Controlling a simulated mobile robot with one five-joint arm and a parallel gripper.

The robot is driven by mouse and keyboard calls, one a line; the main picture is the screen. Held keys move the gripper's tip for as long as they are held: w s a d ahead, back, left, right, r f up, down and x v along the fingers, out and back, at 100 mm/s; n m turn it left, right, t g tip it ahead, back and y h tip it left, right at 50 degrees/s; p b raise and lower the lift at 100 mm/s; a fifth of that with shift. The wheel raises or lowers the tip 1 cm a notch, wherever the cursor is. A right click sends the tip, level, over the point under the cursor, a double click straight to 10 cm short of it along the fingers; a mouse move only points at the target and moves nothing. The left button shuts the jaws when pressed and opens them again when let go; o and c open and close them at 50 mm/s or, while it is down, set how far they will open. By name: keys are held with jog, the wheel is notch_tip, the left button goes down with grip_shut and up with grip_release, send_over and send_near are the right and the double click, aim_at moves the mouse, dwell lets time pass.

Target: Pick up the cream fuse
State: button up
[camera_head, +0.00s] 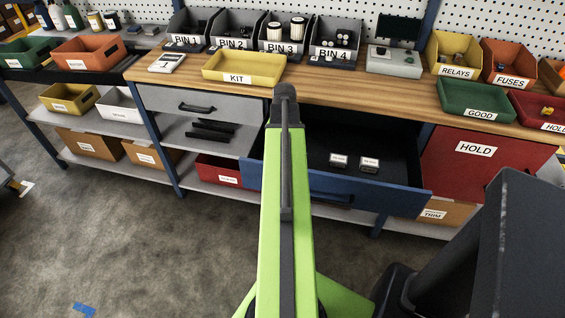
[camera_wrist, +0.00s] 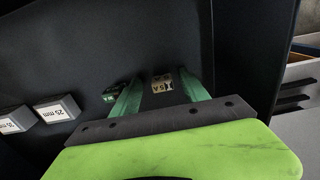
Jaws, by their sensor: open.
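A small cream fuse (camera_wrist: 162,83) with a dark "5 A" marking lies on the dark floor of an open drawer. In the wrist view it shows between the two green fingers of my gripper (camera_wrist: 160,76). The fingers are apart, with a gap on each side of the fuse, and I cannot tell how far above the floor they are. In the head view my green arm hides my gripper and the fuse. The open drawer (camera_head: 340,189) has a blue front.
Two small grey boxes with white labels (camera_wrist: 56,109) lie left in the drawer; they also show in the head view (camera_head: 369,164). A small green item (camera_wrist: 110,93) lies beside the left finger. A red HOLD panel (camera_head: 478,150) stands right of the drawer. A yellow KIT tray (camera_head: 243,68) sits on the bench.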

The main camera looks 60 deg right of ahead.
jog(key=shift+f, duration=0.15)
jog(key=shift+c, duration=0.4)
grip_shut()
